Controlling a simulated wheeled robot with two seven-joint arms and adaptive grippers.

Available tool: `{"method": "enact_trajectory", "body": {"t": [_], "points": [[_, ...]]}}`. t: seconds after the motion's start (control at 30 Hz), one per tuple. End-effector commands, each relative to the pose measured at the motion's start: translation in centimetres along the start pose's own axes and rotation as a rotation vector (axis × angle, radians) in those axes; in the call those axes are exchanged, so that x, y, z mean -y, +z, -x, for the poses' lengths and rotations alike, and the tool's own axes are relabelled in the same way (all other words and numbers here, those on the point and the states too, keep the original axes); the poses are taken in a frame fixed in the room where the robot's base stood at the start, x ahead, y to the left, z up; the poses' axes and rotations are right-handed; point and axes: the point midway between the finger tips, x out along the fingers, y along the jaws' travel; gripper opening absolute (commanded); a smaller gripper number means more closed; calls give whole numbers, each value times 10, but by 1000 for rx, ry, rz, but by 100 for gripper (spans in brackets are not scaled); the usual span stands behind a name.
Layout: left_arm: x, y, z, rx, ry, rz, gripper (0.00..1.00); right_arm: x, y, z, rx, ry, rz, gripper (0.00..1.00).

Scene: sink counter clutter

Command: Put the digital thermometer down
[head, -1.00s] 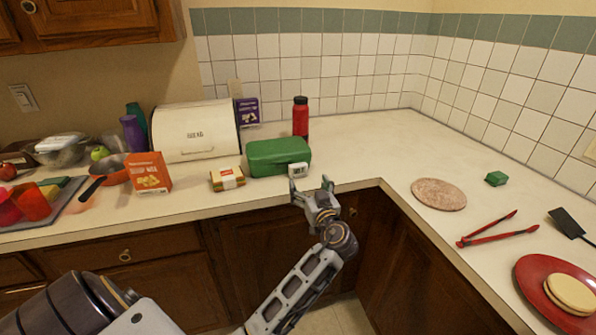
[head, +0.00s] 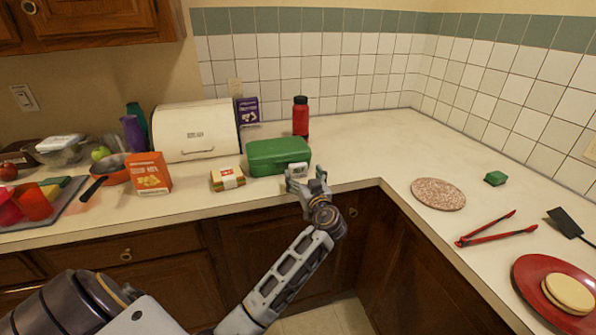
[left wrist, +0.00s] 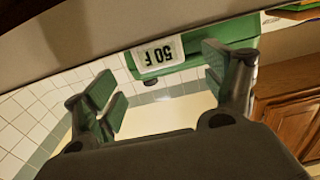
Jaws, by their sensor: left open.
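The digital thermometer (head: 297,168) is a small white device with a grey display, in front of the green box (head: 270,157) near the counter's front edge. In the left wrist view its display (left wrist: 159,55) appears upside down, with the green box (left wrist: 200,28) behind it. My left gripper (head: 306,178) is open at the front edge, close in front of the thermometer and partly hiding it in the head view. In the left wrist view the thermometer lies between the lines of the two spread fingers (left wrist: 158,82); I see no finger gripping it. My right gripper is not in view.
A sandwich-like pack (head: 228,179) and an orange carton (head: 149,173) stand left of the green box. A red bottle (head: 300,117) stands behind it. The counter (head: 365,153) is clear to the right, up to a round speckled board (head: 438,194).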

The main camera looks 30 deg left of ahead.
Motion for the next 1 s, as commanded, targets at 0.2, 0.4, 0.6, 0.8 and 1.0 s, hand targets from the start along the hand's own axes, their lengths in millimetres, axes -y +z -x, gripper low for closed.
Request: {"method": "enact_trajectory", "body": {"t": [0.2,0.4,0.6,0.8,1.0], "points": [[0,-4,-26,-1,-1,-2,84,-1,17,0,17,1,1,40],[0,-3,-41,-1,-1,-1,84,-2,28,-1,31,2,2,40],[0,-2,-43,0,0,0,84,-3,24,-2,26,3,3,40],[0,-2,-43,0,0,0,84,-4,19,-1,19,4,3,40],[0,-2,-43,0,0,0,72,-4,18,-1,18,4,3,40]]}}
